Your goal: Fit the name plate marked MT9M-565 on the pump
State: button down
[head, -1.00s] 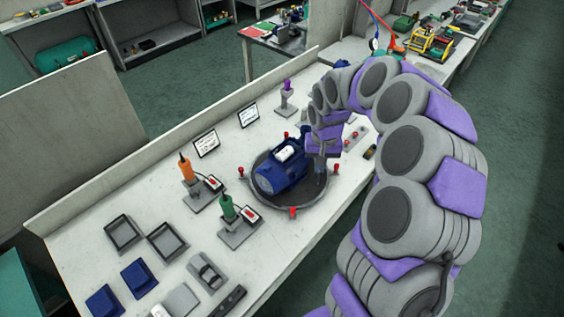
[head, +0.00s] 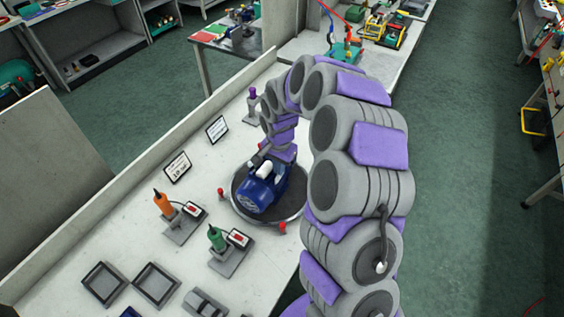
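The blue pump (head: 258,192) with a white cylinder on its top sits on a dark round turntable (head: 240,211) with red pegs around its rim. My arm arches over from the right, and my gripper (head: 284,154) points down at the far right side of the pump, close to it. Its fingertips are hidden or too small to make out, so I cannot tell whether it is open or holds anything. I can make out no name plate, and no marking MT9M-565 is legible.
Orange (head: 163,203) and green (head: 216,238) handled tools stand in holders left of the turntable. Two framed cards, one nearer (head: 177,167) and one farther (head: 217,129), stand along the back, before a purple-topped tool (head: 252,101). Empty grey trays (head: 103,284) lie front left.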

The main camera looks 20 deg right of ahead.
jog(key=shift+f, duration=0.55)
jog(key=shift+d+f, duration=0.1)
jog(key=shift+f, duration=0.25)
jog(key=shift+s+d+f+b, duration=0.1)
jog(key=shift+d+f+b, duration=0.25)
jog(key=shift+f, duration=0.3)
jog(key=shift+s+d+f+b, duration=0.1)
jog(key=shift+d+f+b, duration=0.05)
jog(key=shift+d+f, duration=0.4)
jog(key=shift+w+a, duration=0.1)
jog(key=shift+a, duration=0.35)
dwell(0.4)
jog(key=c, duration=1.3)
grip_release()
jog(key=shift+d, duration=0.15)
jog(key=shift+r, duration=0.1)
